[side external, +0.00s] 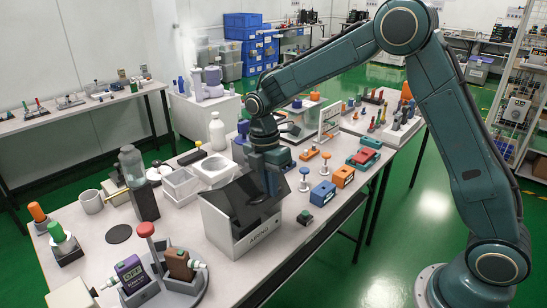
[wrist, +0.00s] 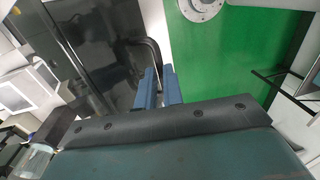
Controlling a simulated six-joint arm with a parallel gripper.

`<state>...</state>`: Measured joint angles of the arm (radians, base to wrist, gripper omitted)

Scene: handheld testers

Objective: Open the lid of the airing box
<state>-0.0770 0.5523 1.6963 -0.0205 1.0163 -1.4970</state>
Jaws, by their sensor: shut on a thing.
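The airing box (side external: 262,236) is a white box with lettering on its front, standing near the front edge of the table. Its dark, glossy lid (side external: 236,200) slopes on top; it also fills the upper left of the wrist view (wrist: 100,50). A black bar handle (wrist: 152,50) rises from the lid's edge. My gripper (side external: 275,190) is low over the right side of the lid. In the wrist view its blue fingers (wrist: 160,82) are shut on the handle, whose end goes between them. I cannot tell whether the lid is raised at all.
Two white trays (side external: 181,183) stand behind the box. A blue block (side external: 322,193) and an orange block (side external: 343,176) with knobs stand to the right, with a small green-topped piece (side external: 304,217) nearer. A holder with handheld testers (side external: 132,274) is at front left.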

